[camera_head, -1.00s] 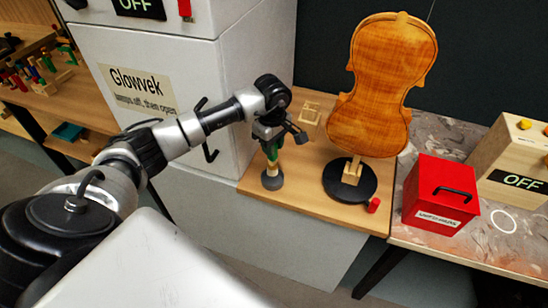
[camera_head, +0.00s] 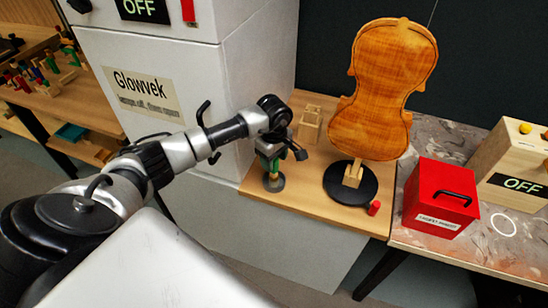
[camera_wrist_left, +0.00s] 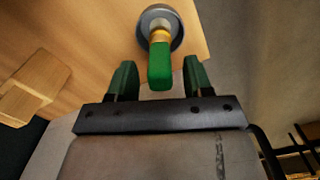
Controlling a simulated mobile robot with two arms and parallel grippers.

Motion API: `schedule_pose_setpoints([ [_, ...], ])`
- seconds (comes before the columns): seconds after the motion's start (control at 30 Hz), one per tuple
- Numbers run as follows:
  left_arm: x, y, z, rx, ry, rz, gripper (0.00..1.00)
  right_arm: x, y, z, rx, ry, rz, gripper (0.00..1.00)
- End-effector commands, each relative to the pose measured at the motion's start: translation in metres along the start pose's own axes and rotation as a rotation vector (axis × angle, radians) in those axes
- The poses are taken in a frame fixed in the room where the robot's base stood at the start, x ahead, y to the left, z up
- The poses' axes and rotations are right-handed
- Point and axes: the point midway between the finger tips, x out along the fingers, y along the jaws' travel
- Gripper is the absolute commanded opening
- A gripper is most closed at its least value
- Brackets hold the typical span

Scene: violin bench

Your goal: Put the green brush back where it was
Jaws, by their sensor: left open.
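The green brush stands upright at the left front of the wooden bench top, its green handle (camera_wrist_left: 160,66) uppermost with a tan collar below. Its foot is in or on a round grey base (camera_head: 273,183); I cannot tell whether this is a holder. My left gripper (camera_head: 271,163) points down over the brush and hides most of it in the head view. In the left wrist view, the gripper (camera_wrist_left: 158,66) is open, with one green finger on each side of the handle and a gap on both sides. My right gripper is not in view.
A violin body (camera_head: 385,85) stands on a round black base (camera_head: 350,185) to the right. A small wooden frame (camera_head: 311,122) is behind the gripper. A red box (camera_head: 440,197) and small red piece (camera_head: 374,208) are farther right. A tall white cabinet (camera_head: 215,70) rises at left.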

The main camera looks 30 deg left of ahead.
Motion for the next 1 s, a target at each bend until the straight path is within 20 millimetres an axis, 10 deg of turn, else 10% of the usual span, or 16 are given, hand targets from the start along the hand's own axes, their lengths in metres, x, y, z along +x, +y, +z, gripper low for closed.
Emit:
schedule_pose_setpoints([
  [0.7,-0.109,0.001,0.0,0.0,0.001,0.002,0.51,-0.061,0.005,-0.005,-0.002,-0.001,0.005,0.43],
  [1.0,-0.121,0.0,0.0,0.0,0.0,-0.001,0.51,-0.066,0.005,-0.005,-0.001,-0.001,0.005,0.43],
])
